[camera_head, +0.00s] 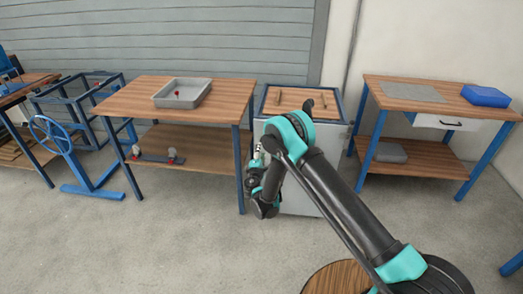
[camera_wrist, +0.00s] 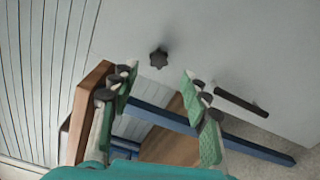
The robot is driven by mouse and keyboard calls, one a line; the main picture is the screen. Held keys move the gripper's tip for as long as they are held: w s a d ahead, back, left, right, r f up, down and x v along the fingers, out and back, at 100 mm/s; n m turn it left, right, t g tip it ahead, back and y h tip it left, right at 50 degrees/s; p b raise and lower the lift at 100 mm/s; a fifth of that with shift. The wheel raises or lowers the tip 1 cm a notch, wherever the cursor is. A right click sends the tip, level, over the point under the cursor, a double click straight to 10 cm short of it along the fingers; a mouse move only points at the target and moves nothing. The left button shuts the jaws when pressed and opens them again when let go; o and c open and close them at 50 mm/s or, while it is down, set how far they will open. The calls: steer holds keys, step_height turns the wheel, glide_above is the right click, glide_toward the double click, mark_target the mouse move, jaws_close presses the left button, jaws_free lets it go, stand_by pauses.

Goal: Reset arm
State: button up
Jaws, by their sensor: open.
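My gripper (camera_wrist: 160,92) is open and empty in the wrist view, with its green-padded fingers spread apart. In the head view my gripper (camera_head: 258,160) is small and partly hidden by my own arm. My arm bends at a teal joint, in front of a white cabinet with a wooden top (camera_head: 290,98). In the wrist view a pale panel with a black star-shaped knob (camera_wrist: 158,58) and a black bar handle (camera_wrist: 240,103) lies beyond the fingertips. Nothing is between the fingers.
A wooden workbench (camera_head: 130,97) stands left of the cabinet with a grey tray (camera_head: 172,92) holding a small red object. Another bench (camera_head: 385,84) stands right with a blue box (camera_head: 485,96). A blue frame with a handwheel (camera_head: 50,133) is at far left. The front floor is open.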

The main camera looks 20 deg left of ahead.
stand_by(0.4)
steer(key=w+d+r+m+g+h, duration=0.15)
steer(key=w+d+r+m, duration=0.3)
steer(key=d, duration=0.45)
steer(key=w+d+r+m+g+h, duration=0.1)
steer(key=w+d+r+m+h, duration=0.2)
steer(key=d+r, duration=0.5)
steer(key=s+d+r+m+g+h, duration=0.1)
steer(key=s+d+r+m+g, duration=0.15)
steer(key=d, duration=0.95)
steer(key=s+d+r+m+g+h, duration=0.2)
steer(key=s+d+m, duration=0.1)
steer(key=d, duration=0.8)
steer(key=s+d+r+m+g, duration=0.2)
steer(key=s+d+m+g, duration=0.3)
steer(key=s+d, duration=1)
steer(key=s+f+m+y, duration=0.1)
steer(key=s+f+m, duration=0.1)
steer(key=s, duration=0.8)
steer(key=s+d+f+m+g+y, duration=0.1)
steer(key=s+f+m+y, duration=0.1)
steer(key=s, duration=0.8)
steer(key=shift+d+m, duration=0.3)
steer(key=shift+m, duration=0.5)
